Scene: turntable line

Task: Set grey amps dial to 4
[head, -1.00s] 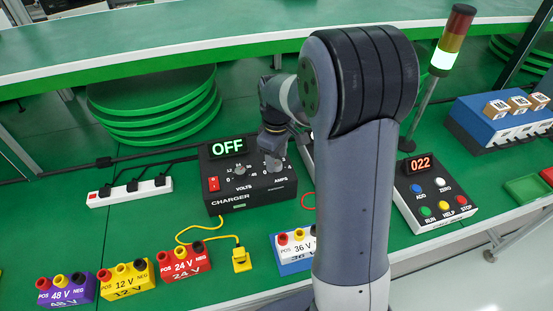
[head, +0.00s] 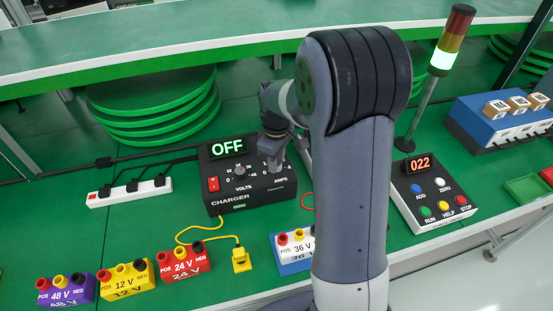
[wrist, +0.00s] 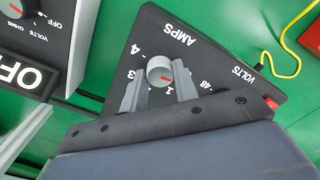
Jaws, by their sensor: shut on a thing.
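The black charger (head: 228,203) stands on the green bench, and its display reads OFF. In the wrist view the grey amps dial (wrist: 160,70) shows on its panel, next to the word AMPS. The dial's red mark points towards the lower right, on the side of the printed 1 and away from the 4 at the upper left. My gripper (wrist: 157,82) has one finger on each side of the dial and is shut on it. In the head view my gripper (head: 272,155) is over the charger's right part and hides the dial.
The charger's volts knob (head: 239,170) and red switch (head: 213,184) are left of my gripper. A meter (wrist: 50,25) with its own dial stands close by in the wrist view. Coloured battery blocks (head: 184,262) stand in front, and a button box (head: 432,190) is to the right.

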